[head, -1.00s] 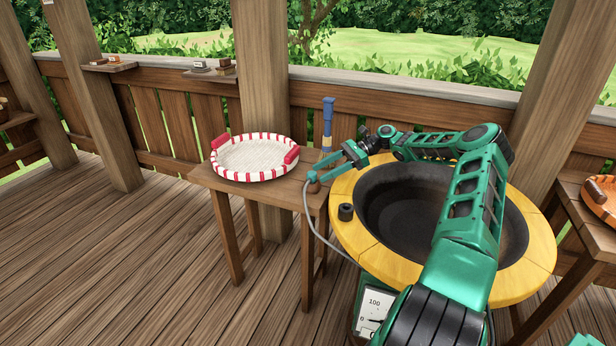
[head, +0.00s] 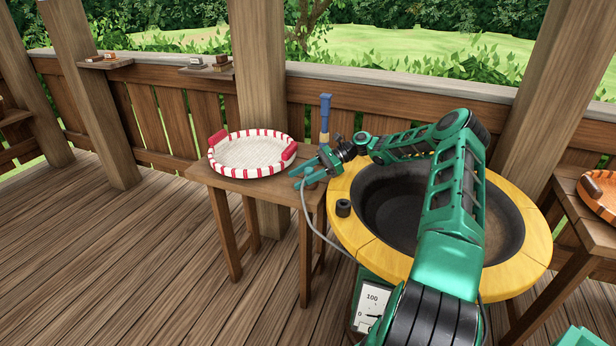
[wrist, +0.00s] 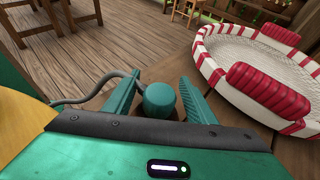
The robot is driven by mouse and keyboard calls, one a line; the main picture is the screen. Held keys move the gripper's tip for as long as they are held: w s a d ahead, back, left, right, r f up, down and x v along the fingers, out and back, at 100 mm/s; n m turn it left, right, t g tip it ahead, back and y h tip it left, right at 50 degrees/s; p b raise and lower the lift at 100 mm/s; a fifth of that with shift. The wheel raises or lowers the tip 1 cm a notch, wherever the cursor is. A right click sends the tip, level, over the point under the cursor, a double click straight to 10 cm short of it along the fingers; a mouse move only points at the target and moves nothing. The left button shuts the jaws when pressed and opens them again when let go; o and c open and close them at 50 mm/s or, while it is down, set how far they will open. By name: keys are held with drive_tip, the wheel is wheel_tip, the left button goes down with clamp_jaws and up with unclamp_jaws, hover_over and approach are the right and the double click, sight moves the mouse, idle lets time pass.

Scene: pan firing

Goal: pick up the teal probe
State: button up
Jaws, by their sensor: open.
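The teal probe (wrist: 160,97) shows in the wrist view as a short, round-topped teal piece between my two fingers, with a grey cable beside it. My gripper (wrist: 157,86) is open, with one finger on each side of the probe and a gap visible at least on the right. In the head view my gripper (head: 298,178) is low over the right part of the small wooden table (head: 240,186). There the probe is mostly hidden by the fingers, and its cable hangs down toward the yellow-rimmed pan stand.
A round white tray (head: 250,157) with red handles stands on the table, left of my gripper. A blue-handled tool (head: 325,113) stands upright just behind my gripper. The dark pan (head: 395,205) in its yellow rim (head: 365,237), with a small dark cylinder (head: 343,208) on it, lies to the right.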

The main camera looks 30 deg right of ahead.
drive_tip(key=c, duration=1.1)
drive_tip(key=shift+c, duration=0.2)
